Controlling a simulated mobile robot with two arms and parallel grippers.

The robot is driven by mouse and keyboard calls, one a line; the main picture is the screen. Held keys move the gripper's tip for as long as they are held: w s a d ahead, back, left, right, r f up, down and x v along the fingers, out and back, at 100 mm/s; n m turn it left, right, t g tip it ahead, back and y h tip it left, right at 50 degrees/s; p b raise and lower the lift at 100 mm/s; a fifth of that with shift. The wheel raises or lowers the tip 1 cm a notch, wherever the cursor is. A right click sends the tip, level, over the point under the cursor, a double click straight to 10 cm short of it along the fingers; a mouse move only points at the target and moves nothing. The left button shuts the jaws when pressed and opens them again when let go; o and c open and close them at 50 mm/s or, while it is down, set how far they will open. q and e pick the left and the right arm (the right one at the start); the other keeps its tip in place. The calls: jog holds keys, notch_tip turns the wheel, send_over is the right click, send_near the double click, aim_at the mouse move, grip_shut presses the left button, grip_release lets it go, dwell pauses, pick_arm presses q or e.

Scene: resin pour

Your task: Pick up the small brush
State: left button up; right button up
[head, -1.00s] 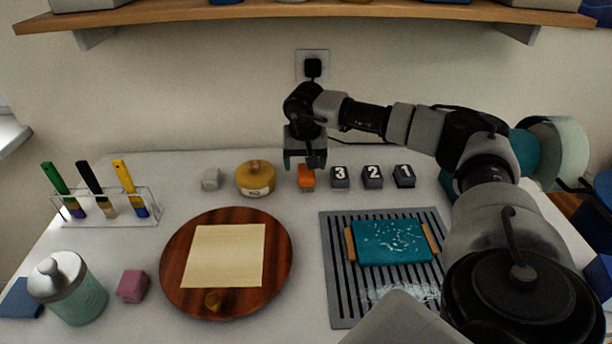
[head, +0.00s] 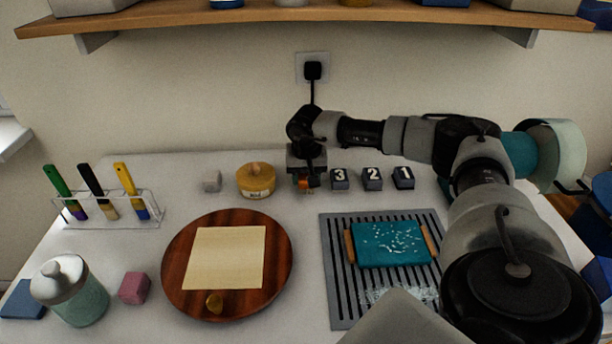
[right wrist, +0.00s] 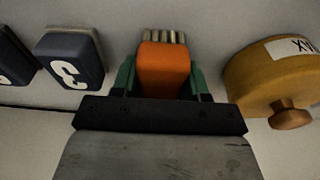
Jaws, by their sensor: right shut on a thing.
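The small brush (right wrist: 163,68) has an orange body and a row of pale bristles along one end, seen in the right wrist view. In the head view only a bit of its orange (head: 303,184) shows under my right gripper (head: 306,178). In the right wrist view my right gripper (right wrist: 163,84) has its green fingers on both sides of the orange body, shut on it. The brush is at the back of the table; whether it touches the table cannot be told. My left gripper is out of view.
The yellow round tin (head: 255,181) stands left of the brush and the dark block numbered 3 (head: 340,178) stands right. A rack (head: 106,212) of three brushes, a round wooden board (head: 178,275) and a slatted grey mat (head: 340,300) lie further around. A shelf (head: 300,12) hangs above.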

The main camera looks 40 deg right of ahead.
jog(key=shift+r, duration=0.1)
jog(key=shift+r, duration=0.65)
notch_tip(320, 180, up, 3)
jog(key=shift+f+b, duration=0.15)
jog(key=shift+b, duration=0.25)
jog(key=s+d+r+b, duration=0.1)
jog(key=s+d+r, duration=0.5)
jog(key=s, duration=0.4)
jog(key=shift+r+b, duration=0.3)
jog(key=shift+r, duration=0.15)
